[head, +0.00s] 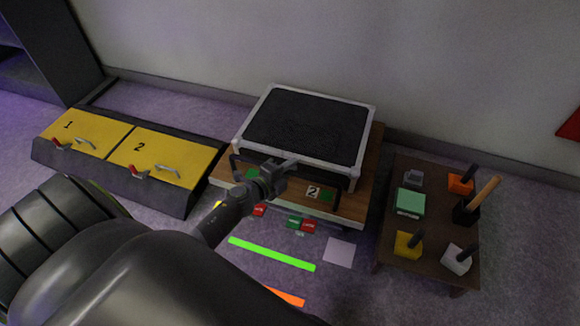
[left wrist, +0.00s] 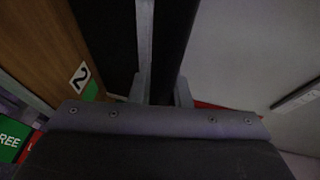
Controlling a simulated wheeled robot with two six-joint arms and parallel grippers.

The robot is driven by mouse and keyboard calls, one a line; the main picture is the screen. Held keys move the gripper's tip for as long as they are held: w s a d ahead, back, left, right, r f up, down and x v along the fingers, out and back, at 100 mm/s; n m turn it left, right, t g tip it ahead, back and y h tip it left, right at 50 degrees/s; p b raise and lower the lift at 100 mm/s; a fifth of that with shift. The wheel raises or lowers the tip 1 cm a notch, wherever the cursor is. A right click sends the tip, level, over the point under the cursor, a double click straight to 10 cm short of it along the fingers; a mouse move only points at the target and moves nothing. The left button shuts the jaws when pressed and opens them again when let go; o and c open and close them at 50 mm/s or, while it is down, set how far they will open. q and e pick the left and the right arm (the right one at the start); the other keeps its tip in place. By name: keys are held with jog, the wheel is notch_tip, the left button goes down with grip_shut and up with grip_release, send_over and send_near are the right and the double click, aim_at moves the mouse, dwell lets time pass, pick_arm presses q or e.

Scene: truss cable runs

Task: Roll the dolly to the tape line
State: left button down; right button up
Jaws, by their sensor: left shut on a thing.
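The dolly (head: 348,212) is a low wooden platform against the wall, carrying a black-topped case with a pale frame (head: 305,127). A dark bar (head: 335,179) runs along its near side; it also shows in the left wrist view (left wrist: 175,45). My left gripper (head: 288,163) is shut on this bar, which passes between the fingers in the left wrist view. The gripper and arm hide part of the platform's front. A bright green tape strip (head: 272,254) lies on the floor in front of the dolly. An orange strip (head: 290,296) lies nearer, partly hidden by my arm.
Yellow-topped boxes numbered 1 and 2 (head: 158,160) stand left of the dolly. A dark table (head: 428,245) with several tools and blocks stands close on the right. Small red and green tags (head: 301,224) show at the dolly's front edge. A pale square (head: 339,251) lies on the floor.

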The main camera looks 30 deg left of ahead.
pick_arm(q)
jog(key=s+d, duration=0.2)
jog(key=s, duration=0.9)
jog(key=shift+s+d+p, duration=0.3)
jog(key=shift+d+p, duration=0.1)
jog(key=shift+p, duration=0.05)
jog(key=c, duration=1.4)
grip_release()
jog(key=shift+o, duration=0.2)
jog(key=v, duration=1.7)
